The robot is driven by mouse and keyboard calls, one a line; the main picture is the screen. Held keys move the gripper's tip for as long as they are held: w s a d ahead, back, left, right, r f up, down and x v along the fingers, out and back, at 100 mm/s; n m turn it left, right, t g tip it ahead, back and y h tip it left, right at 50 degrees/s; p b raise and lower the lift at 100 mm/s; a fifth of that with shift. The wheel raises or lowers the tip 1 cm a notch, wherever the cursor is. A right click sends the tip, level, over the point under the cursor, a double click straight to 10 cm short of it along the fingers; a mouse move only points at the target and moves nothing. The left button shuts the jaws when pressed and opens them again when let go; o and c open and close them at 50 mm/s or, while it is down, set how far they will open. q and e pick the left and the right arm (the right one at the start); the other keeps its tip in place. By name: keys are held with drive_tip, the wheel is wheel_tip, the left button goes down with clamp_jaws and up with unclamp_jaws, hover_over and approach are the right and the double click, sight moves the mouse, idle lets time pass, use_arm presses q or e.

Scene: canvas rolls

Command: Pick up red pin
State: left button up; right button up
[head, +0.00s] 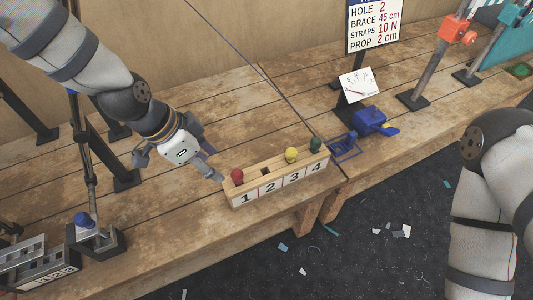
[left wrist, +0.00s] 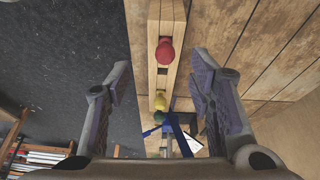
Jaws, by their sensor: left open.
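The red pin (head: 237,176) stands in the hole marked 1 of a wooden block (head: 285,176) with numbers 1 to 4 on its front. My left gripper (head: 182,166) is open and empty, just left of the block's 1 end in the head view. In the left wrist view, the red pin (left wrist: 165,51) shows between the two spread fingers of my left gripper (left wrist: 160,68), with no contact visible. My right arm shows at the right of the head view, but its gripper is out of view.
A yellow pin (head: 291,154) is at 3 and a green pin (head: 315,144) at 4; hole 2 looks empty. A blue device (head: 370,121) and a dial card (head: 357,85) stand beyond the block. The bench edge (head: 185,272) runs close in front of it.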

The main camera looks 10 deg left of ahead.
sight(235, 172)
use_arm(q)
drive_tip(key=shift+m, duration=0.3)
drive_tip(key=x, duration=0.3)
drive_tip(key=w+b+x, duration=0.1)
drive_tip(key=x, duration=0.3)
drive_tip(key=d+b+x, duration=0.1)
drive_tip(key=x, duration=0.3)
drive_tip(key=shift+w+r, duration=0.3)
drive_tip(key=shift+r, duration=0.05)
clamp_jaws()
use_arm(e)
drive_tip(key=shift+s+f+g, duration=0.4)
drive_tip(key=shift+s+f, duration=0.8)
drive_tip(key=shift+f, duration=0.05)
